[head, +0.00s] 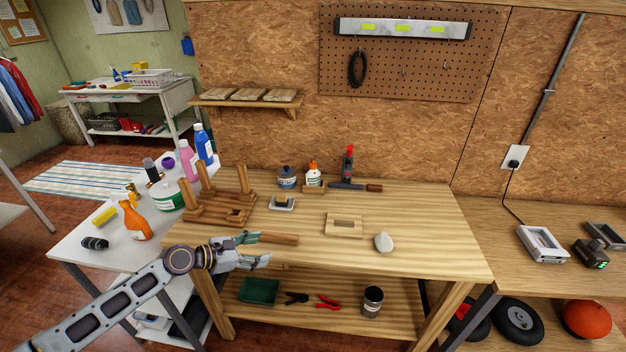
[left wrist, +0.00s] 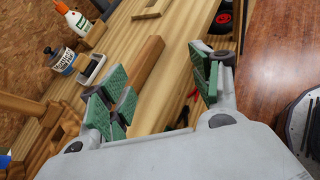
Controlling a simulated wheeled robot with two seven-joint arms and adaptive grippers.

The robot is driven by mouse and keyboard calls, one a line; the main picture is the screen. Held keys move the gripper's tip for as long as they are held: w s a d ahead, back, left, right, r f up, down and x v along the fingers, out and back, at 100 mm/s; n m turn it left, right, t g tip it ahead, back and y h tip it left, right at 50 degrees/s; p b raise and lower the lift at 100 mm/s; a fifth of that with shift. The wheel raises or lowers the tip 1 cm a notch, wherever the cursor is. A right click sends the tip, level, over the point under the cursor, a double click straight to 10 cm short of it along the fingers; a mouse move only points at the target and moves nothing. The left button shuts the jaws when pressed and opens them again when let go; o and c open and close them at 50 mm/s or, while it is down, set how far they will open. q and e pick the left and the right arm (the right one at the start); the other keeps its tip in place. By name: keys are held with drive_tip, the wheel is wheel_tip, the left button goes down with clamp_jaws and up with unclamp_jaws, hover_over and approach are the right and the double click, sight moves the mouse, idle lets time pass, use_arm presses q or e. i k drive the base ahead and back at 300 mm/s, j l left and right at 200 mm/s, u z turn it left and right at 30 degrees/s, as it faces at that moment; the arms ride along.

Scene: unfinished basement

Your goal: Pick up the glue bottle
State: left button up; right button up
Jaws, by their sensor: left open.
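The glue bottle (head: 313,177) is white with an orange cap and a green label. My left gripper (head: 268,250) is at the bench's front left edge, well short of the bottle. Its green-padded fingers are spread and empty, as the left wrist view (left wrist: 160,80) also shows. My right gripper is not in view.
A small tray (head: 282,203), wooden frame (head: 344,224), wooden rack (head: 220,205) and pale stone (head: 383,242) occupy the bench. Its right side is clear.

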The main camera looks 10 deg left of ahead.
sight(313, 177)
drive_tip(key=i, duration=1.2)
